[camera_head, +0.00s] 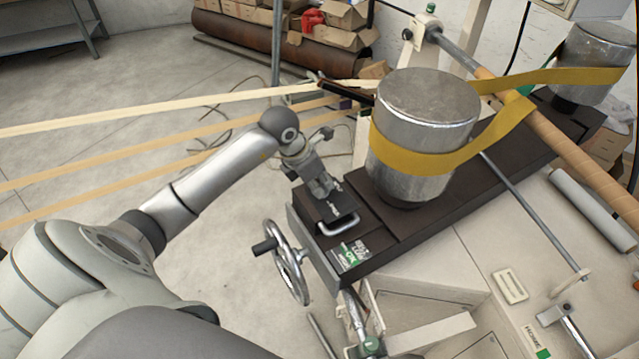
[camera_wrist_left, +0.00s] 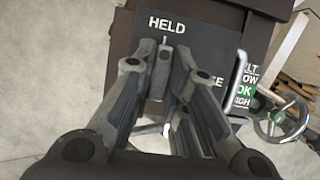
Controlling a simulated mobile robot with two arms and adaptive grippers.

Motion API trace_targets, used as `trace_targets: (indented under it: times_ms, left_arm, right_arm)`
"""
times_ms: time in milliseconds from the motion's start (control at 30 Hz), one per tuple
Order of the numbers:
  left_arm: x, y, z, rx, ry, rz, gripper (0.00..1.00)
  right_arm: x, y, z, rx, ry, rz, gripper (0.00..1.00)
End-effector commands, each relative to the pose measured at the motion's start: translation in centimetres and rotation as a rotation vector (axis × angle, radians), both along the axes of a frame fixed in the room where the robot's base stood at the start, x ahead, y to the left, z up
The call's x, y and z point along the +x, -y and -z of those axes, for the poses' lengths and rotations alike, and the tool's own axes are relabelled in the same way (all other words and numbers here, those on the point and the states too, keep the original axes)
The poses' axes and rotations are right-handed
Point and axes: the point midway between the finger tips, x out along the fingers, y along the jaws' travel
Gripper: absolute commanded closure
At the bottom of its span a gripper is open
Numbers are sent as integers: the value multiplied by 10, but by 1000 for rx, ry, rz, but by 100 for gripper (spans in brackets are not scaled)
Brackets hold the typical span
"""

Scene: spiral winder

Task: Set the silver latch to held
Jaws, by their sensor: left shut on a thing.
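My left gripper (camera_head: 322,190) reaches down onto the dark plate (camera_head: 340,204) at the near end of the long brown-black machine beam. In the left wrist view the fingers (camera_wrist_left: 165,60) are shut on the silver latch (camera_wrist_left: 163,78), a narrow grey piece between them. The latch's visible end points up at the word HELD on the black plate (camera_wrist_left: 205,48). The word at the right, ending in E, is partly covered by a finger. The latch's lower part is hidden by the gripper, and the head view does not show it clearly. My right gripper is not in view.
A silver U-shaped handle (camera_head: 338,226) stands beside the plate, near a green-and-white label (camera_head: 350,257). A handwheel (camera_head: 288,262) is below left. A large metal roller (camera_head: 425,130) with a yellow belt (camera_head: 440,160) stands behind. Pale strips (camera_head: 150,113) stretch across the left.

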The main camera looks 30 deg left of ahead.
Motion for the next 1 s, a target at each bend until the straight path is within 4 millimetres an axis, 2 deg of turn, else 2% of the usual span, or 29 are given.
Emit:
trace_targets:
  times_ms: [167, 200, 367, 767, 867, 1000]
  left_arm:
    - [0, 0, 0, -4, 0, -5, 100]
    - [0, 0, 0, -3, 0, -5, 84]
    - [0, 0, 0, -3, 0, -4, 64]
    - [-2, -2, -6, -1, 1, -2, 64]
    - [-6, -4, -18, 1, 2, -1, 64]
    - [-16, -9, -46, 3, 3, -2, 64]
  right_arm:
    - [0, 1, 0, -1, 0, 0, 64]
    - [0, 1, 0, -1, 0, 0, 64]
    - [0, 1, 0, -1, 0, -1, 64]
    - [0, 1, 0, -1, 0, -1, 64]
    - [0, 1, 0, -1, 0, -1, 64]
    - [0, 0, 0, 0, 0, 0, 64]
